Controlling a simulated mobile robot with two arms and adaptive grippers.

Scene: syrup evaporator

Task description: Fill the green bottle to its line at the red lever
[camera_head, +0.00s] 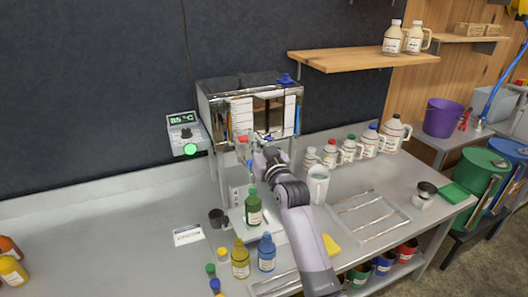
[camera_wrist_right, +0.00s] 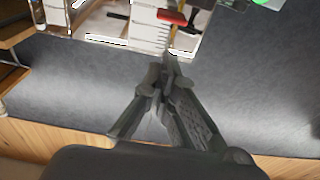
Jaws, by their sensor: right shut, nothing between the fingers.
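The green bottle (camera_head: 253,209) stands upright beneath the front of the metal evaporator (camera_head: 220,98), to the left of my right forearm. A label shows on it; I cannot make out its fill line or its level. The red lever (camera_head: 243,139) is on the evaporator's front, and it also shows in the right wrist view (camera_wrist_right: 172,17). My right gripper (camera_head: 256,145) is close to the levers; in the wrist view its fingers (camera_wrist_right: 166,68) are shut and empty, just short of the red lever. I cannot tell whether they touch it. My left gripper is not in view.
Yellow (camera_head: 240,261) and blue (camera_head: 266,254) bottles stand in front. A control box (camera_head: 186,136) reads 85 °C. The left counter is mostly clear.

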